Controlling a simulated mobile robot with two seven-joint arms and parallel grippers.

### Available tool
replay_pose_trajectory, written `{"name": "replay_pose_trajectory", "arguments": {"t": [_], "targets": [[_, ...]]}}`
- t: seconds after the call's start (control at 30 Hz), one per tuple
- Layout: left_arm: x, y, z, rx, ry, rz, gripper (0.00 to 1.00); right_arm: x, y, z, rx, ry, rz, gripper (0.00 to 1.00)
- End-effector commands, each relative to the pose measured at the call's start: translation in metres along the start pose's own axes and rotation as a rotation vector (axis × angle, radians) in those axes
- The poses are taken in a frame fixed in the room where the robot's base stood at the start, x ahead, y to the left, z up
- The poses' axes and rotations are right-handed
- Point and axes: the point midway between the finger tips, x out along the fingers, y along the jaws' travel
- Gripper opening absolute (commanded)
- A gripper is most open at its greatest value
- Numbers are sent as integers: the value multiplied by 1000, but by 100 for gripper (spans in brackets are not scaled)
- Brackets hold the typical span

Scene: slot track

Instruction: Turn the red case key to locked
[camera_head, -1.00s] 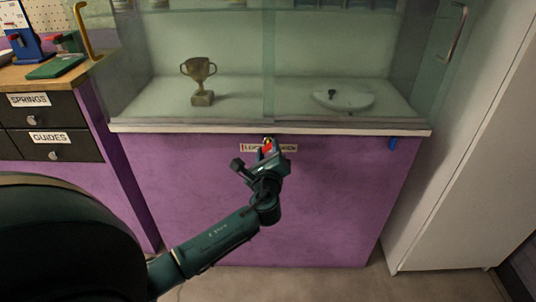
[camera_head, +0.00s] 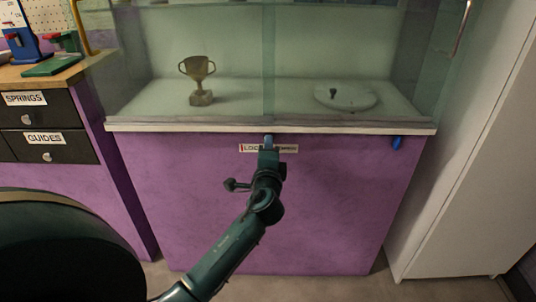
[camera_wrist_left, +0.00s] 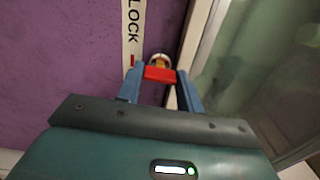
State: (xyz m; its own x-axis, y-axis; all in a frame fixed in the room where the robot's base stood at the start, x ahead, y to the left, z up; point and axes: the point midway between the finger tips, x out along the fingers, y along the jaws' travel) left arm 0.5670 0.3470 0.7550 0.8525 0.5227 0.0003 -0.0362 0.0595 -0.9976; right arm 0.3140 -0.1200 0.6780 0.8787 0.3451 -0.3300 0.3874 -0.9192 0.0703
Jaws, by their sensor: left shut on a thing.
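The red case key (camera_wrist_left: 160,74) sits between the two blue fingers of my left gripper (camera_wrist_left: 159,84) in the left wrist view. The fingers are shut on its sides. A round lock (camera_wrist_left: 161,60) with a brassy centre shows just beyond the key. In the head view my left gripper (camera_head: 268,143) is at the front of the purple case, just under its pale ledge, and it hides the key there. A white label (camera_wrist_left: 133,28) reading LOCK runs beside the lock; its other end is partly hidden. My right gripper is not in view.
The glass case above holds a bronze trophy (camera_head: 198,81) and a round white stand (camera_head: 345,96). A small blue thing (camera_head: 397,143) is on the case front at the right. Drawers labelled SPRINGS (camera_head: 24,98) and GUIDES (camera_head: 46,137) stand at the left, a white cabinet (camera_head: 465,160) at the right.

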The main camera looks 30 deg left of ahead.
Motion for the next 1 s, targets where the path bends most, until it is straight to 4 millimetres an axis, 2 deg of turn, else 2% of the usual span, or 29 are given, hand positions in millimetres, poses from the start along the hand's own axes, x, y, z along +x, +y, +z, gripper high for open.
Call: {"name": "replay_pose_trajectory", "arguments": {"t": [0.3, 0.73, 0.77, 1.0], "targets": [[0, 1, 0, -79, 0, 2, 14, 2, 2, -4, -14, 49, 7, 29], [0, 1, 0, -88, 0, 3, 14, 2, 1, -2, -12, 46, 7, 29], [0, 1, 0, -88, 0, 3, 38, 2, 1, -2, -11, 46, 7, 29], [0, 1, 0, -86, 0, 2, 58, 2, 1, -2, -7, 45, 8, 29]]}}
